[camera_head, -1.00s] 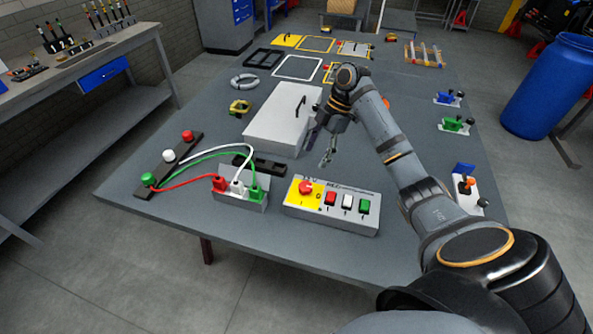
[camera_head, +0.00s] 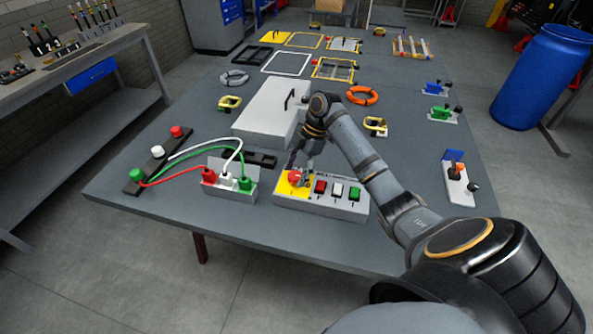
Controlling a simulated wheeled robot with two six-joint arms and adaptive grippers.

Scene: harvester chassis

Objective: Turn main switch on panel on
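The control panel (camera_head: 330,206) is a grey box near the front edge of the table. Its main switch (camera_head: 294,178) is a red knob on a yellow plate at the panel's left end. Red, white and green buttons sit in a row to the right of it. My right gripper (camera_head: 301,178) points down at the red knob, with its fingers at or around it. The fingers are small and overlap the knob, so I cannot tell whether they touch or grip it. My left gripper is not in view.
Left of the panel stands a socket box (camera_head: 230,184) with red, white and green cables running to a black strip (camera_head: 155,162). A white box (camera_head: 268,112) with a handle stands behind the gripper. A lever unit (camera_head: 458,186) sits at the right edge.

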